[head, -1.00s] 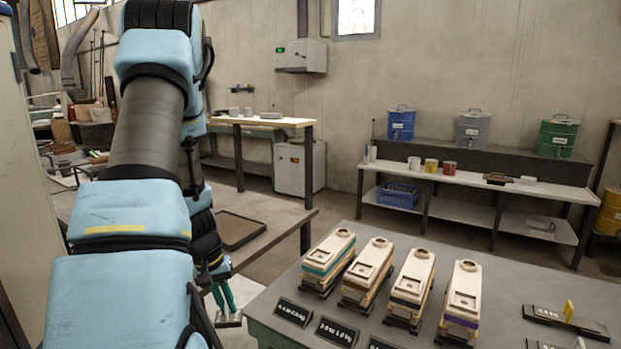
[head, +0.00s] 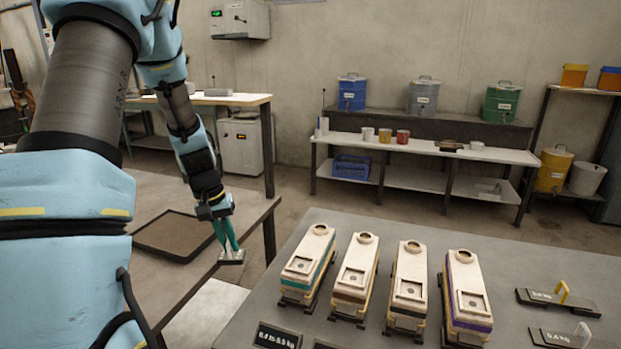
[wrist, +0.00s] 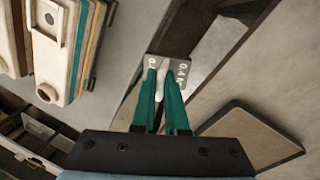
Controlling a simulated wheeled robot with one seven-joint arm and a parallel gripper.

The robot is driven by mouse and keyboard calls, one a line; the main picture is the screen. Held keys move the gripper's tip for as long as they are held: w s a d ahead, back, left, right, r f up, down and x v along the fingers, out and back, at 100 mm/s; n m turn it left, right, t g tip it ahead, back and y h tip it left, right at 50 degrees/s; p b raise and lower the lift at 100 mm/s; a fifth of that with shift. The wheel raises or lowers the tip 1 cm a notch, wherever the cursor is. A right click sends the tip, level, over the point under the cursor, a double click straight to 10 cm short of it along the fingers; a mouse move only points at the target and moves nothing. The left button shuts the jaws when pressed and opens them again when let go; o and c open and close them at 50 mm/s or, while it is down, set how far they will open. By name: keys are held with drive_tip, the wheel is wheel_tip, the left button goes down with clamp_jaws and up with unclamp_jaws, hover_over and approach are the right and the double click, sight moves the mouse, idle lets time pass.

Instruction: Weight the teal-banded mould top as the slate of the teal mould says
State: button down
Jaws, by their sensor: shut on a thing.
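The teal-banded mould (head: 308,264) stands leftmost in the row on the grey table, its pale top carrying a small recessed square and a round opening. Its black slate (head: 277,337) lies before it; the white figures are too small to read surely. My gripper (head: 229,243) has teal fingers and is shut on the pale handle of a grey weight plate (head: 231,257). It holds the plate left of the mould, apart from it. In the wrist view the plate (wrist: 178,63) shows "0.4" beside the handle. The teal-banded mould (wrist: 62,45) is at upper left there.
Three more moulds stand to the right: brown-banded (head: 354,280), black-banded (head: 408,288) and purple-banded (head: 466,295). Black weight stands with a yellow handle (head: 562,292) and a white handle (head: 582,333) are at the table's right. A low table with a brown tray (head: 180,236) lies left.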

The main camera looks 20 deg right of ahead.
drive_tip(key=s+d+r+m+p, duration=0.1)
drive_tip(key=s+d+r+m, duration=0.1)
drive_tip(key=d+r, duration=0.65)
drive_tip(key=s+d+r+m+p, duration=0.1)
drive_tip(key=s+d+r+m, duration=0.15)
drive_tip(key=d+r, duration=0.65)
wheel_tip(320, 180, down, 8)
drive_tip(key=d+b, duration=0.2)
drive_tip(key=b, duration=0.2)
drive_tip(key=shift+w+d+g+b, duration=0.25)
drive_tip(key=shift+d+g+b, duration=0.1)
drive_tip(key=shift+g+b, duration=0.05)
drive_tip(key=shift+f, duration=0.25)
drive_tip(key=shift+f, duration=0.45)
drive_tip(key=shift+f+b, duration=0.15)
drive_tip(key=shift+b, duration=0.2)
drive_tip(key=shift+w+a+b+x, duration=0.15)
drive_tip(key=shift+b+x, duration=0.3)
drive_tip(key=shift+x, duration=0.4)
drive_tip(key=shift+w+a+b+x, duration=0.1)
drive_tip(key=shift+a+b+x, duration=0.1)
drive_tip(key=shift+b+x, duration=0.5)
drive_tip(key=shift+w+a+b+x, duration=0.15)
drive_tip(key=shift+b+x, duration=0.1)
drive_tip(key=shift+x, duration=0.8)
drive_tip(key=shift+s+f, duration=0.1)
drive_tip(key=shift+f, duration=0.25)
